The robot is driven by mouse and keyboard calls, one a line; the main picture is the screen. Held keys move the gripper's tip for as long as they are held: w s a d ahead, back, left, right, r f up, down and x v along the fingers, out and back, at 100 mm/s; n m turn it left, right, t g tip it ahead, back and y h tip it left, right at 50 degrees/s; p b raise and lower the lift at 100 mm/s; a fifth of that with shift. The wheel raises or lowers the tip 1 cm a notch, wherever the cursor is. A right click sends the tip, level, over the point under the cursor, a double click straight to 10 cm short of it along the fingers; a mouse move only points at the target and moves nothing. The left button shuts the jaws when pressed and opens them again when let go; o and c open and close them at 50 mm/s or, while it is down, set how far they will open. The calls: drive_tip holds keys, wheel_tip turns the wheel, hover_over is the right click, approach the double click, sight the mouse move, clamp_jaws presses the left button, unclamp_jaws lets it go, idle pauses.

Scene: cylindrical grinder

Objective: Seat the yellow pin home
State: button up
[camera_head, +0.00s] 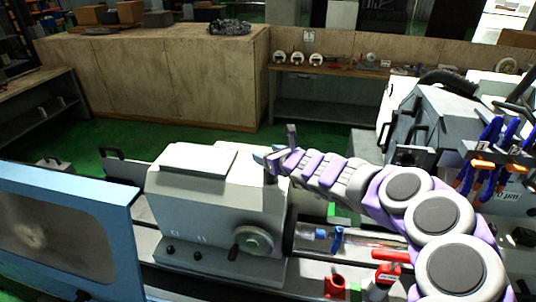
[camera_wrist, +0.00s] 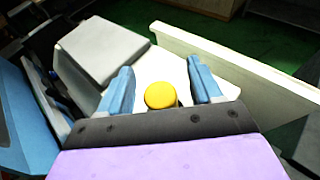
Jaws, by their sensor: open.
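In the wrist view the yellow pin (camera_wrist: 160,95) shows as a round yellow cap on the light grey top of the machine housing (camera_wrist: 190,70). My gripper (camera_wrist: 160,84) is open, with its two blue fingers on either side of the pin and apart from it. The palm edge hides the pin's lower part, so I cannot tell how deep it sits. In the head view my gripper (camera_head: 268,160) is at the right end of the grey housing (camera_head: 215,205). The pin cannot be made out there.
A raised grey cover (camera_wrist: 102,48) lies left of the fingers on the housing. A blue-framed guard (camera_head: 70,225) stands at the left. A handwheel (camera_head: 252,240) is on the housing front. Blue nozzles (camera_head: 490,150) are at the right. Green floor lies behind the machine.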

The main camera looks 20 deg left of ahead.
drive_tip(key=shift+s+d+r, duration=0.2)
drive_tip(key=shift+s+d, duration=0.25)
drive_tip(key=shift+d, duration=0.1)
drive_tip(key=p+v, duration=0.1)
drive_tip(key=v, duration=1.4)
drive_tip(key=shift+s+d, duration=0.2)
drive_tip(key=shift+d, duration=0.05)
drive_tip(key=shift+r, duration=0.15)
